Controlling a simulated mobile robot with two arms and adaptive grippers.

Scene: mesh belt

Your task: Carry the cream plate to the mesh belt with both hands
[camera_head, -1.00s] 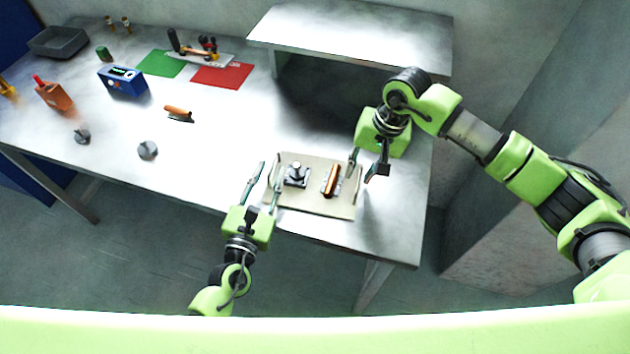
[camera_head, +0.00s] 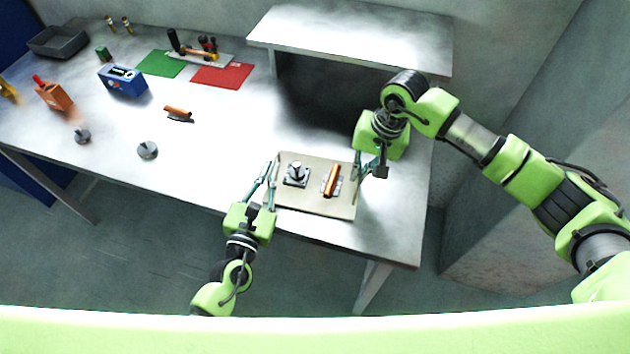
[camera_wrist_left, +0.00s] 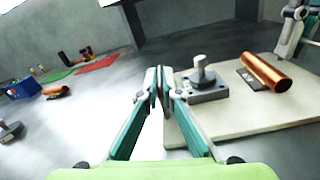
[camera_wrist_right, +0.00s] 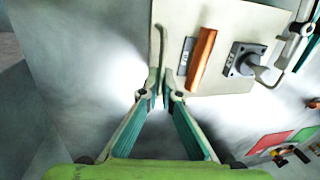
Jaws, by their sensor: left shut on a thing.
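The cream plate (camera_head: 318,207) is a flat square board lying near the front right edge of the metal table. My right gripper (camera_head: 358,166) is at the plate's right edge. The mesh belt cannot be made out.
A raised metal shelf (camera_head: 350,38) stands behind the plate. The table between is clear.

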